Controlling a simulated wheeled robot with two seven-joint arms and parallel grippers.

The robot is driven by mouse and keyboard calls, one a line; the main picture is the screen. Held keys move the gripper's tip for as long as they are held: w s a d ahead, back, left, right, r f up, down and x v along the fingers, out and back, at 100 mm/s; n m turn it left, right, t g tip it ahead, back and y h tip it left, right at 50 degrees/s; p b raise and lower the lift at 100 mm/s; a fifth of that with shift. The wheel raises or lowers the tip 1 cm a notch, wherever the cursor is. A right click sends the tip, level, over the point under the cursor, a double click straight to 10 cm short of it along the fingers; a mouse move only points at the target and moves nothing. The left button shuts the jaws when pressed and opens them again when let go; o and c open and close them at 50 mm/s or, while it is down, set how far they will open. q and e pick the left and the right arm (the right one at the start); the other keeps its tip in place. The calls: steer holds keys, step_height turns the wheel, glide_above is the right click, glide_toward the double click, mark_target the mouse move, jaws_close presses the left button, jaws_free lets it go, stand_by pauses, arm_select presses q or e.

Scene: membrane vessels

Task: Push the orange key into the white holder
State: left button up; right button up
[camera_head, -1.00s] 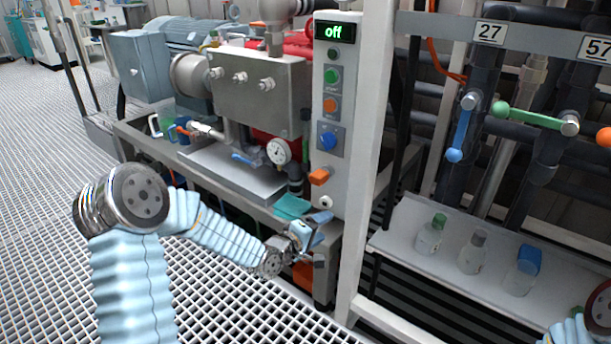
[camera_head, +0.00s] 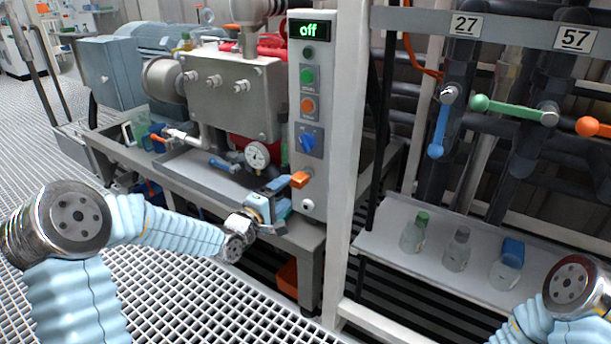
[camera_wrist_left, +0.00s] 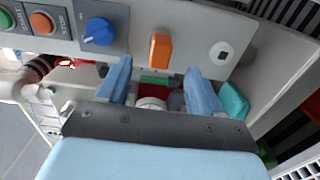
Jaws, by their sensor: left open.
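The orange key (camera_head: 300,179) sticks out of the front of the grey-white control panel, below the blue knob. Just under it is a small white round fitting (camera_head: 307,205), which may be the white holder; in the left wrist view it shows a dark square centre (camera_wrist_left: 221,52). My left gripper (camera_head: 281,197) is open and empty, just left of the key and fitting. In the left wrist view its two blue fingers (camera_wrist_left: 157,68) are apart, with the orange key (camera_wrist_left: 160,50) ahead between their tips, not gripped. My right gripper is out of view; only part of my right arm shows.
The panel (camera_head: 318,165) carries a display reading "off", buttons and a blue knob (camera_head: 307,142). A pressure gauge (camera_head: 257,155) and pump stand left of it. A white post (camera_head: 345,170) stands close right. Bottles (camera_head: 413,233) stand on the right shelf.

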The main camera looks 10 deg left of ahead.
mark_target(294, 185)
arm_select(q)
steer(key=shift+x, duration=3.85)
steer(key=shift+f+b, duration=0.1)
steer(key=shift+b, duration=0.6)
steer(key=shift+c, duration=0.5)
jaws_close()
steer(key=shift+v, duration=0.9)
steer(key=shift+b+v, duration=0.4)
steer(key=shift+v, duration=1.7)
